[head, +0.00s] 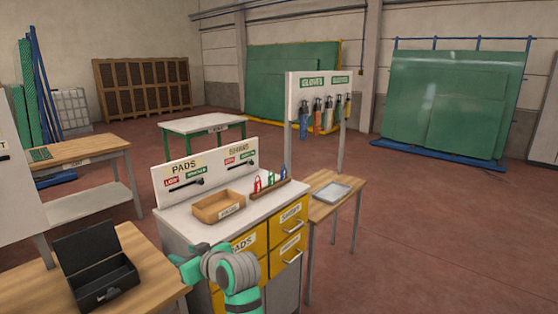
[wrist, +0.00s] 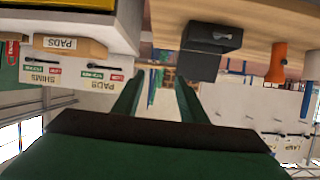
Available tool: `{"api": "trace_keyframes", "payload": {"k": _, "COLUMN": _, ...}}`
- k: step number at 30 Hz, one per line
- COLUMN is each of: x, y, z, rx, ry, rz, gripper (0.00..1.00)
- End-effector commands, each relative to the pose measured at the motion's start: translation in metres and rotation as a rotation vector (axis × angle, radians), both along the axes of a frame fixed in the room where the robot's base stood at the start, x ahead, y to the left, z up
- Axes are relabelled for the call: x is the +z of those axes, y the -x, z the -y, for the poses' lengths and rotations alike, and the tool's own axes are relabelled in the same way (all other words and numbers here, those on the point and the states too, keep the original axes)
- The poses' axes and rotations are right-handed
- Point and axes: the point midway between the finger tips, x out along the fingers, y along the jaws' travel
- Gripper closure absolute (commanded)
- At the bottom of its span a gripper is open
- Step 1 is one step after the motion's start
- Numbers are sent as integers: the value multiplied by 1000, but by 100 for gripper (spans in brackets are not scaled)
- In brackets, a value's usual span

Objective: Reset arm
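My arm (head: 235,275), teal and grey, reaches up at the bottom centre of the head view, in front of the yellow-drawered cabinet. Its fingertips cannot be made out there. In the wrist view, which looks upside down, my gripper (wrist: 156,82) shows two dark green fingers spread apart with nothing held between them. It points across the room, and the fingers touch nothing that I can see. A black box (head: 98,275) stands open on the wooden table at the lower left; a dark box (wrist: 211,38) shows in the wrist view.
The cabinet top (head: 190,232) carries a wooden tray (head: 218,207) and a rack of coloured tags (head: 268,184). A small side table (head: 322,210) holds a grey tray (head: 333,192) beneath the glove board (head: 305,96). Open floor (head: 430,240) lies to the right.

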Motion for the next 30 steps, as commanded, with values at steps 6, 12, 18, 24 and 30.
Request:
{"api": "trace_keyframes", "payload": {"k": 6, "x": -28, "y": 5, "z": 5, "rx": -39, "ry": -35, "rz": -13, "gripper": 62}}
{"api": "trace_keyframes", "payload": {"k": 12, "x": -62, "y": 12, "z": 15, "rx": -94, "ry": -75, "rz": -27, "gripper": 62}}
{"api": "trace_keyframes", "payload": {"k": 18, "x": -116, "y": 30, "z": 32, "rx": -184, "ry": -130, "rz": -45, "gripper": 62}}
{"api": "trace_keyframes", "payload": {"k": 24, "x": -176, "y": 61, "z": 62, "rx": -306, "ry": -182, "rz": -59, "gripper": 62}}
{"api": "trace_keyframes", "payload": {"k": 30, "x": -226, "y": 102, "z": 94, "rx": -423, "ry": -216, "rz": -62, "gripper": 62}}
